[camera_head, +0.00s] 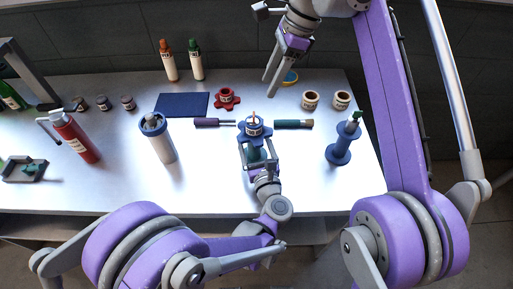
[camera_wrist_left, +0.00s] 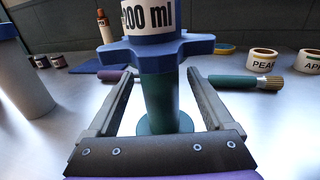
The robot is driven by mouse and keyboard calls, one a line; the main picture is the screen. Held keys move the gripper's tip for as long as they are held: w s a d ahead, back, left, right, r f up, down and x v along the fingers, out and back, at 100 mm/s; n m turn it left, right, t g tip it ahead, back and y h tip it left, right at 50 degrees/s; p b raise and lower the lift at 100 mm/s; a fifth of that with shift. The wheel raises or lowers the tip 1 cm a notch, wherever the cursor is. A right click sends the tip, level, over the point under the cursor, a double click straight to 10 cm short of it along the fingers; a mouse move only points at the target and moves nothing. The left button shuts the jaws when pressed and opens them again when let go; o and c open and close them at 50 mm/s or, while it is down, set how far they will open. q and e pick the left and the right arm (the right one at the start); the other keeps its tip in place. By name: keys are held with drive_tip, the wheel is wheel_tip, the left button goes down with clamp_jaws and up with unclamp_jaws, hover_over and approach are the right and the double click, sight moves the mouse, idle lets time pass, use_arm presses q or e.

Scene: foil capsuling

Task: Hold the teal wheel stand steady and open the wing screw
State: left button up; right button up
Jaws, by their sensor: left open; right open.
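The teal wheel stand (camera_wrist_left: 160,104) is upright in the left wrist view, with a teal post and round base. A blue lobed wheel (camera_wrist_left: 198,47) sits on top, with a white-labelled cup (camera_wrist_left: 150,14) reading "200 ml" above it. In the head view the cup (camera_head: 253,125) has a small orange-tan piece on top; I cannot tell whether that is the wing screw. My left gripper (camera_wrist_left: 160,80) is open, its fingers on either side of the post with gaps visible. My right gripper (camera_head: 272,94) is open and empty, above the table behind the stand.
A purple-handled tool (camera_head: 214,123) and a teal-handled brush (camera_head: 293,124) lie left and right of the stand. A blue spool-shaped stand (camera_head: 338,155) with a green top is at the right. A red star-shaped piece (camera_head: 227,98) and two labelled jars (camera_head: 311,100) are behind.

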use_arm(q)
drive_tip(key=shift+c, duration=0.3)
clamp_jaws()
idle(1.3)
